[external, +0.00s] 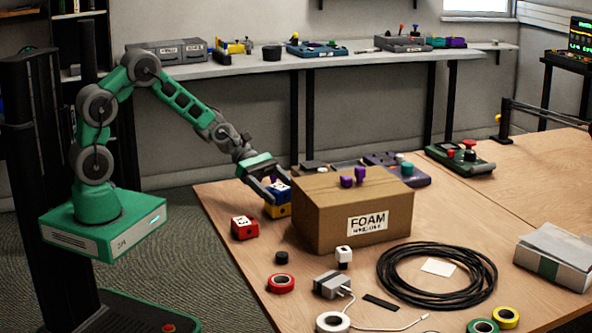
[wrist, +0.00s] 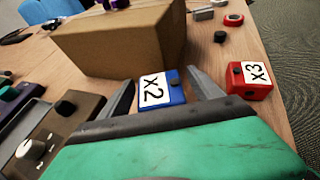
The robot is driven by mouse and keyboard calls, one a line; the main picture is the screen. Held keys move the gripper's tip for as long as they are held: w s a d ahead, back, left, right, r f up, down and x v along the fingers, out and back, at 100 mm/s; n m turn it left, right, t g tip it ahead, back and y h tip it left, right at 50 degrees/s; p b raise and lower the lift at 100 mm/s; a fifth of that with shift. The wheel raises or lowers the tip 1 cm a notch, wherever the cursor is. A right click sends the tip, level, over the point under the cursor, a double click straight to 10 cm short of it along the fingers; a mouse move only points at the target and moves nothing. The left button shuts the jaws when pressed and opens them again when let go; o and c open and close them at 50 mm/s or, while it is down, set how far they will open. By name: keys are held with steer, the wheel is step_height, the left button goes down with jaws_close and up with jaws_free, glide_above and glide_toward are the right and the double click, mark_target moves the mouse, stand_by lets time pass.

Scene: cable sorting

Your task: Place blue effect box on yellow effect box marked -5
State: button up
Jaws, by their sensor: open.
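The blue effect box (external: 276,196) sits on top of the yellow effect box (external: 279,211), left of the cardboard box. In the wrist view the blue box (wrist: 163,92) shows a white label reading x2 and a dark knob. The yellow box is hidden in the wrist view, and I cannot read its mark in the external view. My gripper (external: 278,194) is at the blue box, tilted down from the left. In the wrist view my gripper (wrist: 161,80) is open, with a finger on either side of the blue box and gaps visible.
A red box (external: 244,228) marked x3 (wrist: 257,72) stands close by. The cardboard FOAM box (external: 340,215) stands just right of my gripper, with purple pieces on top. A black cable coil (external: 437,275), tape rolls and a grey adapter (external: 331,285) lie in front. Pedal-like devices sit behind.

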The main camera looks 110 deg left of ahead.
steer(key=p+v, duration=0.1)
steer(key=v, duration=0.9)
steer(key=shift+s+a, duration=0.2)
steer(key=shift+s, duration=0.1)
